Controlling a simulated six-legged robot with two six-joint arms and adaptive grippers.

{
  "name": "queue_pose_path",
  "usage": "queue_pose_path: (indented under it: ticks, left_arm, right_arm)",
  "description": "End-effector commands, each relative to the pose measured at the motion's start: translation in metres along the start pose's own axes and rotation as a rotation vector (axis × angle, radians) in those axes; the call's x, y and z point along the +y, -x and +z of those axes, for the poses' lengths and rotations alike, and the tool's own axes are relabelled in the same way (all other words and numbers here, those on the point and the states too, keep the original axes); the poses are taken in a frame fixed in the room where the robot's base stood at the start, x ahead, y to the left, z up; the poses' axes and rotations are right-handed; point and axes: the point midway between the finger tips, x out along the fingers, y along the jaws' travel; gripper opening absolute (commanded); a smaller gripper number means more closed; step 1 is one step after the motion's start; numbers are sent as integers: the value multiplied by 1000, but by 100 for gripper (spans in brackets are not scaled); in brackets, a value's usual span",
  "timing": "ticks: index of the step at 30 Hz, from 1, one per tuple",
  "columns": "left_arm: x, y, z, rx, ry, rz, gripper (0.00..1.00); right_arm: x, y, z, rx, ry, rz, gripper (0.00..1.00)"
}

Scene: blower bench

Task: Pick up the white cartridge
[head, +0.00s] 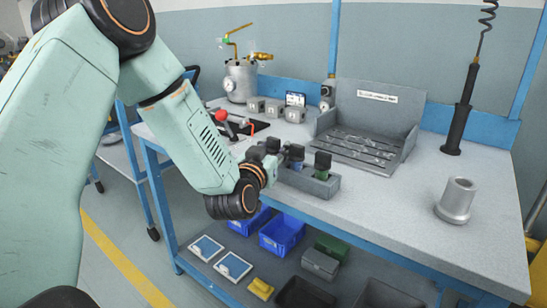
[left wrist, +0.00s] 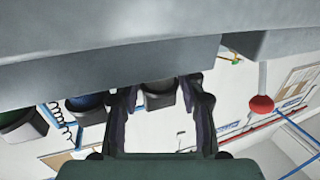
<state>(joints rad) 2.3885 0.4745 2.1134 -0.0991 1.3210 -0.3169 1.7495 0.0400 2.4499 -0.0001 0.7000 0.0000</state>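A grey holder (head: 312,184) stands at the bench's front edge with three black-capped cartridges in a row. The green cartridge (head: 322,172) is at its right end, and the blue one (head: 296,165) is in the middle. The white cartridge's black cap (head: 272,145) shows at the left end, its body hidden by my gripper. My left gripper (head: 268,163) is at that end. In the left wrist view, its fingers (left wrist: 160,105) are apart, with the white cartridge (left wrist: 158,87) between their tips. I cannot tell if they touch it. My right gripper is not in view.
A grey tray (head: 362,135) stands behind the holder. A metal cylinder (head: 456,202) is at the right, and a hanging black tool (head: 461,115) is behind it. A red-knobbed lever (head: 222,116) is behind my arm. The bench right of the holder is clear.

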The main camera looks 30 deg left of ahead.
Motion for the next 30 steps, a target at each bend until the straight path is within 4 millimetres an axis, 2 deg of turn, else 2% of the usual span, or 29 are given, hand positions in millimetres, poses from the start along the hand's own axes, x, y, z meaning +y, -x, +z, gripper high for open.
queue_pose_path:
  ticks: [3,16,24,26,30]
  left_arm:
    - [0,0,0,0,0,0,38]
    - [0,0,0,0,0,0,2]
    - [0,0,-4,0,0,0,1]
    - [0,0,-10,1,1,0,1]
    - [0,0,-37,3,2,0,1]
  right_arm:
    - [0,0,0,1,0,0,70]
    - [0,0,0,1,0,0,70]
    - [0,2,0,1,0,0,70]
    - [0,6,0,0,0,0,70]
    - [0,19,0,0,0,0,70]
